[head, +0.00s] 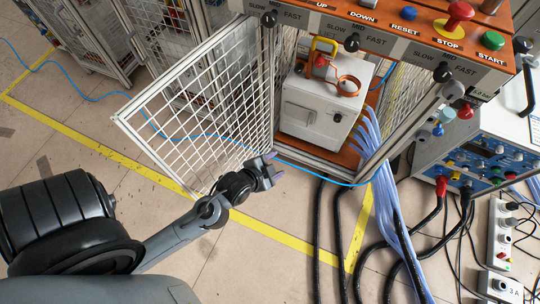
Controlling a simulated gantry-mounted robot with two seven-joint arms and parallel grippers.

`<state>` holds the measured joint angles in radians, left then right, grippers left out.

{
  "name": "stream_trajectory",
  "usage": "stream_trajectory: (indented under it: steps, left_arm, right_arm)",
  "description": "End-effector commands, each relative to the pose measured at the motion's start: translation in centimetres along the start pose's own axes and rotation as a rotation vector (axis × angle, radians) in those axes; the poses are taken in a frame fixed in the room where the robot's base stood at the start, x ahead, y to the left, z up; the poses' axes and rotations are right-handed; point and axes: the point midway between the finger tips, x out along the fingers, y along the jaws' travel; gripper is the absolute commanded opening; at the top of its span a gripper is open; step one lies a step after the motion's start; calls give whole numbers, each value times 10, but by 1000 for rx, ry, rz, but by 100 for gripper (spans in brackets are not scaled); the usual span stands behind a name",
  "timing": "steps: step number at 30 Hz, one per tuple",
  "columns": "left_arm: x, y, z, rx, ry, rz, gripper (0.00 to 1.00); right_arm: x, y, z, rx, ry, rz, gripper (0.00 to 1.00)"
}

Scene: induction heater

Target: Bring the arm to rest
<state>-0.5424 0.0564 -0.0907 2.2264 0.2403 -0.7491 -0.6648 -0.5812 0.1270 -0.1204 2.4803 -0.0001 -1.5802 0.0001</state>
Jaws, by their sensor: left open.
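My left arm comes in from the lower left. Its gripper (273,170) is open and empty, near the lower front corner of the cabinet and beside the swung-open mesh door (195,120). From this view I cannot tell whether it touches the door. My right gripper is not in view. Inside the cabinet (272,75) stands a white induction heater box (310,112) with an orange-copper coil (347,86) and a red and yellow part (321,58) on top.
An orange control panel (380,25) with buttons and knobs tops the cabinet. A power supply (480,150) stands at right. Black cables (340,230), pale blue hoses (395,215) and a thin blue cable (62,88) cross the floor. A yellow line (100,147) marks it. Tiles at lower middle are clear.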

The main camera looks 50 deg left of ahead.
Motion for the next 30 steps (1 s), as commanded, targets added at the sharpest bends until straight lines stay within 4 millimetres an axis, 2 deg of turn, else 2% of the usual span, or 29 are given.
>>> stream_trajectory:
  steps: [20, 23, 26, 30]
  left_arm:
    - [-3, 3, 0, -6, -8, 18, 58]
    - [-8, -1, -6, -6, -8, 18, 58]
    - [-20, -10, -17, -5, -9, 19, 58]
    - [-46, -30, -44, 0, -10, 20, 58]
  right_arm:
    - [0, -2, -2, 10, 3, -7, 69]
    - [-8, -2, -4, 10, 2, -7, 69]
    - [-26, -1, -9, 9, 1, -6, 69]
    - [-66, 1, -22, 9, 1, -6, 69]
